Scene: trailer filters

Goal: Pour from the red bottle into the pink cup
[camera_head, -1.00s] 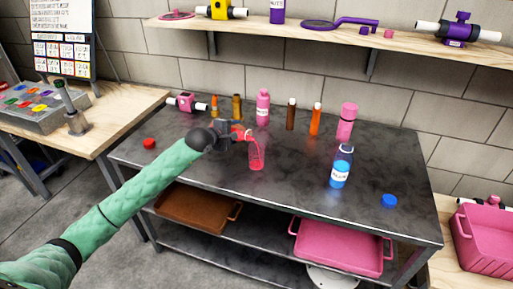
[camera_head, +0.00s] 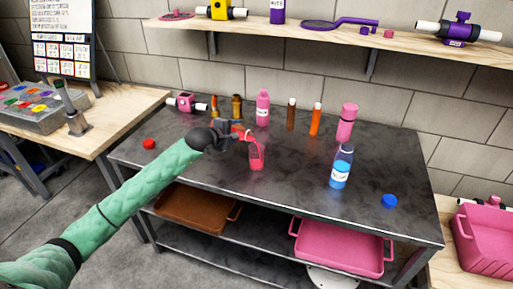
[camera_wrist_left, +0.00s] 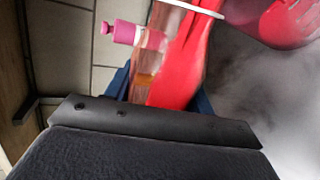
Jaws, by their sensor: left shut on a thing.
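My left gripper (camera_head: 232,133) is shut on the red bottle (camera_head: 241,133) and holds it strongly tilted above the table. In the left wrist view the red bottle (camera_wrist_left: 185,65) runs up from between the fingers. The pink cup (camera_head: 256,160) stands on the dark table, just right of and below the gripper. It looks reddish, and the bottle's mouth end is close to its top. A red-pink curved shape in the wrist view, likely the cup (camera_wrist_left: 285,22), is cut off by the frame. I cannot clearly see a stream of liquid. My right gripper is out of view.
A red cap (camera_head: 149,143) lies at the table's left. A blue bottle (camera_head: 340,175) and a blue cap (camera_head: 389,200) are at the right. A pink bottle (camera_head: 263,107), an orange one (camera_head: 315,119) and a pink flask (camera_head: 347,122) stand behind. The front middle is clear.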

